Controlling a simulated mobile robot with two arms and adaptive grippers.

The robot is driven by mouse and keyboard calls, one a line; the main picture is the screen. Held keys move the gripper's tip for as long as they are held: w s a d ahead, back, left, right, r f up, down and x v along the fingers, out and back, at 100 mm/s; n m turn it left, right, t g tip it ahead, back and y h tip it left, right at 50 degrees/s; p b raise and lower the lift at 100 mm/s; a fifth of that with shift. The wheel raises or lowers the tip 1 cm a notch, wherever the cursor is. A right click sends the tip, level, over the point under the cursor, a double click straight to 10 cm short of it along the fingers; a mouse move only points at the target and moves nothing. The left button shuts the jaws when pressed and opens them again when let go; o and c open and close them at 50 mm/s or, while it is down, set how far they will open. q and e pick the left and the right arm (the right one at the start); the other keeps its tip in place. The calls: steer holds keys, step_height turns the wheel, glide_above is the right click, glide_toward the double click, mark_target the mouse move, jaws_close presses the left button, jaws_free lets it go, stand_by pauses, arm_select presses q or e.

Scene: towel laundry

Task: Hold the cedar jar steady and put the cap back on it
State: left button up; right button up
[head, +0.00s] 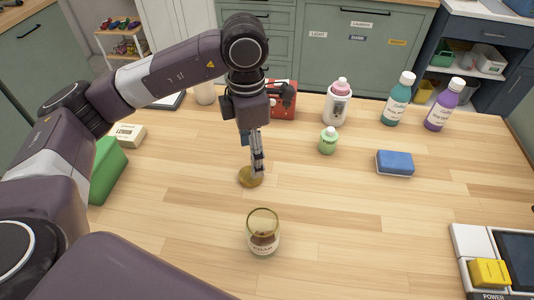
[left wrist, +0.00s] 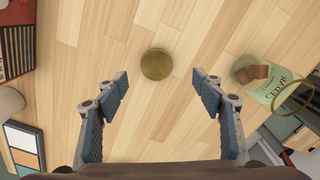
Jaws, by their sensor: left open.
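The cedar jar (head: 263,238) stands upright and uncapped on the table near the front middle, clear glass with brown pieces inside. It also shows at the right of the left wrist view (left wrist: 272,88). The round gold-brown cap (head: 245,178) lies flat on the table behind the jar, slightly left. My left gripper (head: 258,172) points down at the cap, its fingers partly covering it in the head view. In the left wrist view the gripper (left wrist: 160,81) is open and empty, with the cap (left wrist: 157,64) ahead, between the spread fingers' lines and apart from them. My right gripper is out of view.
Several bottles stand along the back. A red box (head: 283,106) is behind the gripper, a green box (head: 108,171) at left. An appliance (head: 475,240) sits at front right. Table around the jar is clear.

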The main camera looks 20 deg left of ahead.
mark_target(250, 176)
arm_select(q)
steer(key=shift+w, duration=0.2)
steer(key=shift+s+r, duration=0.15)
steer(key=shift+s, duration=0.2)
step_height(250, 176, down, 2)
steer(key=shift+w+f+p, duration=0.1)
steer(key=shift+w+p, duration=0.05)
steer(key=shift+p, duration=0.15)
steer(key=shift+f, duration=0.25)
steer(key=shift+a+f+p, duration=0.15)
steer(key=shift+f+p, duration=0.2)
step_height(250, 176, down, 4)
steer(key=shift+w+a+r+p, duration=0.1)
steer(key=shift+a+r+p, duration=0.05)
steer(key=shift+p, duration=0.55)
steer(key=shift+f, duration=0.35)
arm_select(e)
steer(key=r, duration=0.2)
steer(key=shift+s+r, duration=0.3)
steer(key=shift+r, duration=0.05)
